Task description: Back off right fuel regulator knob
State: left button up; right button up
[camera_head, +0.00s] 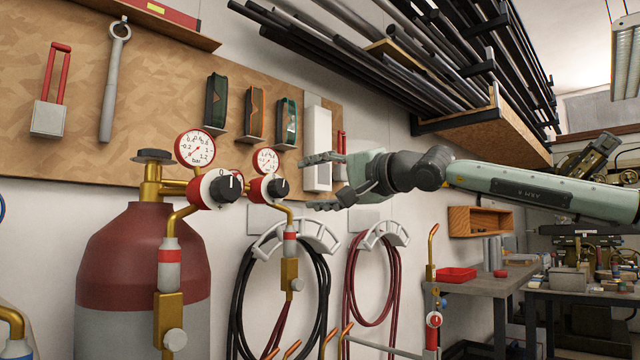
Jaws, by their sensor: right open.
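Two brass regulators with red-rimmed gauges stand in front of the wall at the left. The right one in the picture has a small gauge (266,161) and a black knob (279,188) with a white mark on a red and white body. The left, nearer one has a larger gauge (195,149) and a black knob (224,186) with a white mark. My right gripper (308,182) is open and empty, fingers pointing left, just right of the right knob. A small gap shows between fingertips and knob. My left gripper is out of view.
A dark red and grey gas cylinder (143,262) stands below the left regulator. Black (240,300) and red (349,290) hoses hang on wall brackets below my right gripper.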

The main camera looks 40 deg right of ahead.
jog(key=shift+s, duration=0.7)
jog(key=shift+f, duration=0.1)
